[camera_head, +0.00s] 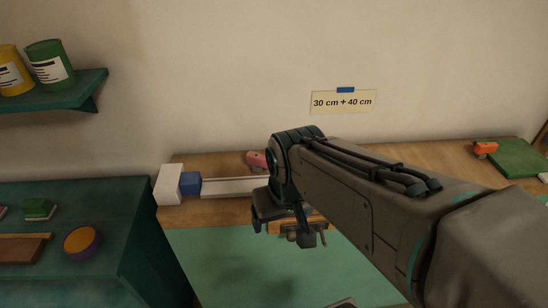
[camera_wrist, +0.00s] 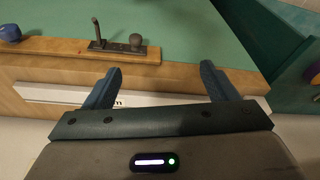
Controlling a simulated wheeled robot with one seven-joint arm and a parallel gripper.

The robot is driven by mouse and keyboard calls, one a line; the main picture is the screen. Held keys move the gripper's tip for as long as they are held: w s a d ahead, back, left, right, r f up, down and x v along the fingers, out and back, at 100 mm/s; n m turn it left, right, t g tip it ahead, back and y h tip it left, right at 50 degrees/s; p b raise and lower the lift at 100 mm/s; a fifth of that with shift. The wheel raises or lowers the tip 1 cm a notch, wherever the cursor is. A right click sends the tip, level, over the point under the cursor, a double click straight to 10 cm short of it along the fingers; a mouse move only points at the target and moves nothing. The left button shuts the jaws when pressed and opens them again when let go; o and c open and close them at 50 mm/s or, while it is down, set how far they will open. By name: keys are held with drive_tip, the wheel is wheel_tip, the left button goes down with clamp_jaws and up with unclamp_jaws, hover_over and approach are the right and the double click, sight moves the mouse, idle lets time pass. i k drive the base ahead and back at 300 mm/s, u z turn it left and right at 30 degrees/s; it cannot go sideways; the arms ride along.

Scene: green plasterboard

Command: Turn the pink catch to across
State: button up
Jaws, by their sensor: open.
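A small pink piece (camera_head: 256,160), probably the pink catch, sits near the back edge of the wooden bench (camera_head: 210,165), partly hidden by my arm in the head view. Its exact angle is hard to tell. No pink shows in the wrist view. My gripper (camera_head: 285,232) is in front of and below it in the head view, over the front part of the bench. In the wrist view my gripper (camera_wrist: 160,68) has its two fingers spread wide with nothing between them. They point toward a wooden strip with a dark plate (camera_wrist: 118,47) bearing an upright peg and a knob.
A white block (camera_head: 169,185), a blue block (camera_head: 190,184) and a pale rail (camera_head: 230,187) lie left of my arm. A green mat (camera_head: 220,265) covers the front. An orange piece (camera_head: 486,149) is at the far right. A teal cabinet (camera_head: 130,215) stands left.

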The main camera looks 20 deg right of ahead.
sight(252, 159)
drive_tip(key=k, duration=0.65)
drive_tip(key=u, duration=0.55)
drive_tip(key=i, duration=1.05)
drive_tip(key=z, duration=0.65)
